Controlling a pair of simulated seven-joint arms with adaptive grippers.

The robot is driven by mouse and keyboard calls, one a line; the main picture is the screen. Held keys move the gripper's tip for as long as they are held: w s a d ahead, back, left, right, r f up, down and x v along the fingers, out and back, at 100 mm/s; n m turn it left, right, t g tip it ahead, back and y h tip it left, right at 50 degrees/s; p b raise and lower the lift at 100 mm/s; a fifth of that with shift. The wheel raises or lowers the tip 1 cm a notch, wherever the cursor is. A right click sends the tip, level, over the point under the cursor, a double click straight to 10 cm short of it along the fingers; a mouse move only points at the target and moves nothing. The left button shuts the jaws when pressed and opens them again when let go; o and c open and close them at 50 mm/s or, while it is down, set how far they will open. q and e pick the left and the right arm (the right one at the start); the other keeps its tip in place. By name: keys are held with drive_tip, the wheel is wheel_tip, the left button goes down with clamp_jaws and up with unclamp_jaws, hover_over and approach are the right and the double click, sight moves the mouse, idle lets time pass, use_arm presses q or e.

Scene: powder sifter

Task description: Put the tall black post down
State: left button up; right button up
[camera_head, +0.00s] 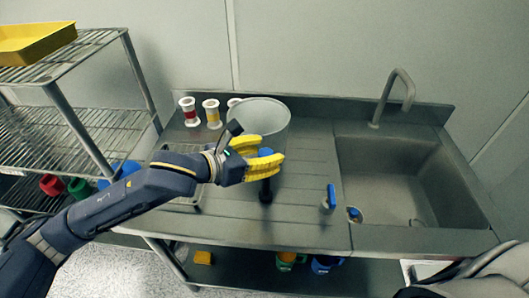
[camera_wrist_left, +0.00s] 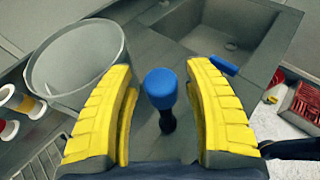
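The tall black post (camera_head: 266,191) with a blue top stands upright on the grey counter, in front of the big grey pot. In the left wrist view its blue cap (camera_wrist_left: 160,86) and black shaft show between my yellow fingers, with a gap on both sides. My left gripper (camera_head: 270,155) is open around the upper part of the post. In the head view the lower finger hides part of the shaft. My right gripper is not in view.
The grey pot (camera_head: 256,116) stands just behind my left gripper. White spools with coloured bands (camera_head: 211,113) are at the back left. A small blue-handled item (camera_head: 330,198) stands right of the post, near the sink (camera_head: 395,180). A wire shelf (camera_head: 85,122) is at the left.

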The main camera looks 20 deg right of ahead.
use_arm(q)
drive_tip(key=shift+r, duration=0.1)
drive_tip(key=shift+s+a+r, duration=0.1)
drive_tip(key=shift+a+r, duration=0.05)
drive_tip(key=shift+a, duration=0.1)
drive_tip(key=v, duration=1.1)
drive_tip(key=shift+s+a+r, duration=0.1)
drive_tip(key=shift+s+a, duration=0.05)
drive_tip(key=shift+a, duration=0.05)
